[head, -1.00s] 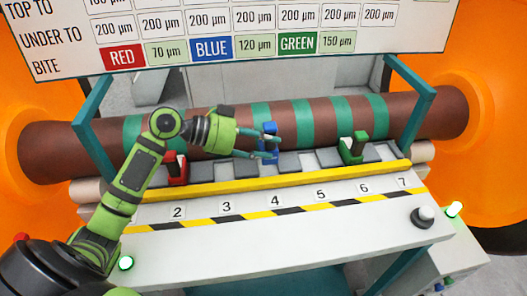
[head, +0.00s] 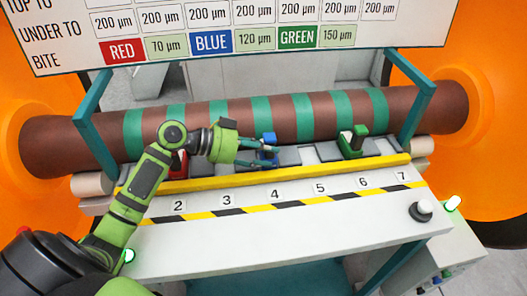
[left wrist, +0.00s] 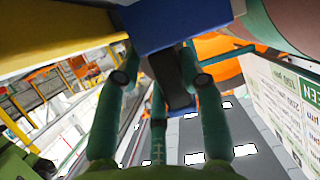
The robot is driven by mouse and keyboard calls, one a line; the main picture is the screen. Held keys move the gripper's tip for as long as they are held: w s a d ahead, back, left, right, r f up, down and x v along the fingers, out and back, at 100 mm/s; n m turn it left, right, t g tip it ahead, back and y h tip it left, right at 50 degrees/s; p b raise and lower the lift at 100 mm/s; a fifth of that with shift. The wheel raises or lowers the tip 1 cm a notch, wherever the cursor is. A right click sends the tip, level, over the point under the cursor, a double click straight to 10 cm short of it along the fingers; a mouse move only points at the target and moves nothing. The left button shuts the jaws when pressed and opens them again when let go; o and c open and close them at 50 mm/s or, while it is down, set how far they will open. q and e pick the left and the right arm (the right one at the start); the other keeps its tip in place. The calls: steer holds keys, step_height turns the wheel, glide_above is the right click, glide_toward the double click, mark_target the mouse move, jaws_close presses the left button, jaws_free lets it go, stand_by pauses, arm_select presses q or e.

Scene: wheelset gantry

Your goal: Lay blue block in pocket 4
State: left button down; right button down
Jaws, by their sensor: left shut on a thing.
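My left gripper (head: 266,152) is shut on the blue block (head: 269,138), low over the row of pockets and behind the label 4 (head: 275,193). The block stands roughly upright, its blue top above the fingers. In the left wrist view the blue block (left wrist: 170,30) fills the top between the fingers. The fingers and block hide most of pocket 4, so I cannot tell whether the block touches its floor. My right gripper is not in view.
A red block (head: 178,165) sits left in the row, partly behind my left arm. A green block (head: 353,142) sits to the right. The striped roller (head: 240,118) lies close behind, and a yellow rail (head: 290,172) runs in front.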

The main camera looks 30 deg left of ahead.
arm_select(q)
steer(key=c, duration=0.8)
jaws_free()
steer(key=shift+f, duration=0.15)
steer(key=shift+o, duration=0.2)
steer(key=shift+r+p, duration=0.45)
steer(key=shift+p, duration=0.15)
steer(key=shift+s+a+r, duration=0.1)
steer(key=shift+a+r, duration=0.1)
steer(key=b+v, duration=0.3)
steer(key=v, duration=0.4)
steer(key=shift+r, duration=0.2)
